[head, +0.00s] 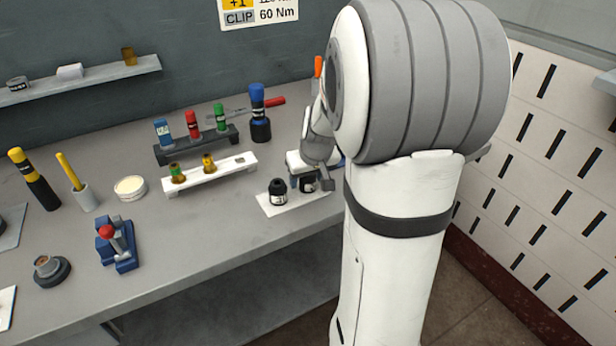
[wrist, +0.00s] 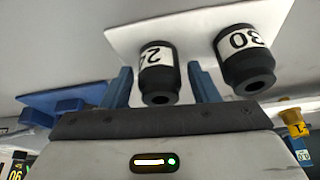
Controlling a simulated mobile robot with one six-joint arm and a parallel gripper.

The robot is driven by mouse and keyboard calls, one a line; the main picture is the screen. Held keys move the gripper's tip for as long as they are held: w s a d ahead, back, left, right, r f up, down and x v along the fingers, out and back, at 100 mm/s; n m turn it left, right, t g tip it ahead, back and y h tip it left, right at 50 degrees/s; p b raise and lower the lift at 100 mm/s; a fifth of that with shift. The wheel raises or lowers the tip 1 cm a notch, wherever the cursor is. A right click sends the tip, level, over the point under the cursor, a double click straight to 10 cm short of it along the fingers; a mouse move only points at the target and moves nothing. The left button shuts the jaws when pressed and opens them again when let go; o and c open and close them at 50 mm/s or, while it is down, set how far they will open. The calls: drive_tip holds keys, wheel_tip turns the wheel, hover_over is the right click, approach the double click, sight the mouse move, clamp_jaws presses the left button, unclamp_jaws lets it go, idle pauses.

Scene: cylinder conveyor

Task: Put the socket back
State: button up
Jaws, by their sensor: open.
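Two black sockets with white number labels stand on a white plate (head: 290,207) at the bench's front right. One socket (head: 278,190) is free; in the wrist view it is the one marked 30 (wrist: 245,62). The other socket (head: 308,184), whose label starts with 2 (wrist: 158,75), sits between the blue fingers of my gripper (head: 306,178). My gripper is open, with a finger on each side of that socket. Gaps show beside it in the wrist view, but I cannot tell whether either finger touches it. My arm hides the bench behind and to the right.
A white rack (head: 222,175) with two brass pieces and a dark rack (head: 197,148) with coloured tools stand behind left. A blue-capped tool (head: 259,112) stands close behind. A blue block with a red knob (head: 117,246) is at left front. Bench between is clear.

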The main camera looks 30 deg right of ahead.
drive_tip(key=v, duration=1.1)
drive_tip(key=s+a+f+n+g, duration=0.1)
drive_tip(key=s+a+f, duration=0.3)
drive_tip(key=s+a, duration=0.9)
drive_tip(key=shift+s+a+f+g+p, duration=0.15)
drive_tip(key=shift+s+a+g+p, duration=0.2)
drive_tip(key=shift+s+g, duration=0.45)
drive_tip(key=shift+s, duration=0.2)
drive_tip(key=shift+r+t+p, duration=0.3)
drive_tip(key=shift+r+p, duration=0.85)
drive_tip(key=shift+r, duration=0.2)
